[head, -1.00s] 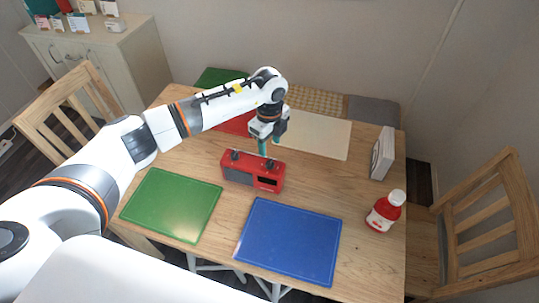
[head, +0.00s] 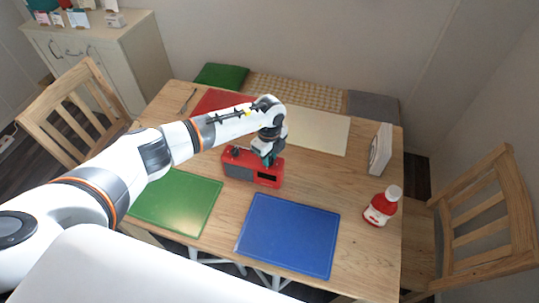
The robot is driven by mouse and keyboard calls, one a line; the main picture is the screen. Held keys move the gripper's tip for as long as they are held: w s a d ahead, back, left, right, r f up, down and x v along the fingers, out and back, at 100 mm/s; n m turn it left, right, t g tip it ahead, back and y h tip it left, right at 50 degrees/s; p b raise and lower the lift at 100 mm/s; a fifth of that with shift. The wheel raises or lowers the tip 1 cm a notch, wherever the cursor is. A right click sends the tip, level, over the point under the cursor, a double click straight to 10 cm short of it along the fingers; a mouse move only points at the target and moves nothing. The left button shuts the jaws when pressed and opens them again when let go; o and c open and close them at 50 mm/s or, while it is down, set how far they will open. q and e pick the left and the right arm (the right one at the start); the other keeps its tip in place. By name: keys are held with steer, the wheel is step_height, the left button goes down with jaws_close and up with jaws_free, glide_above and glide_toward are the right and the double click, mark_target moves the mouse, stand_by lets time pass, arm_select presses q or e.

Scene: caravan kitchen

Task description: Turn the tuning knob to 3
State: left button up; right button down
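A red radio (head: 253,168) stands on the wooden table. It has a grey speaker panel on the left of its front and a dark display on the right. One dark knob shows at the top left of the radio. My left gripper (head: 268,160) points down at the right part of the radio's top, with its teal fingertips at the place of the right knob. The fingers and wrist hide that knob, so its setting and any contact cannot be read. Whether the fingers are open or shut is too small to tell. My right gripper is not in view.
Green (head: 176,203) and blue (head: 288,235) mats lie in front of the radio, red (head: 218,101) and cream (head: 319,132) mats behind it.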

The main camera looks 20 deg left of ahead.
arm_select(q)
steer(key=c, duration=0.4)
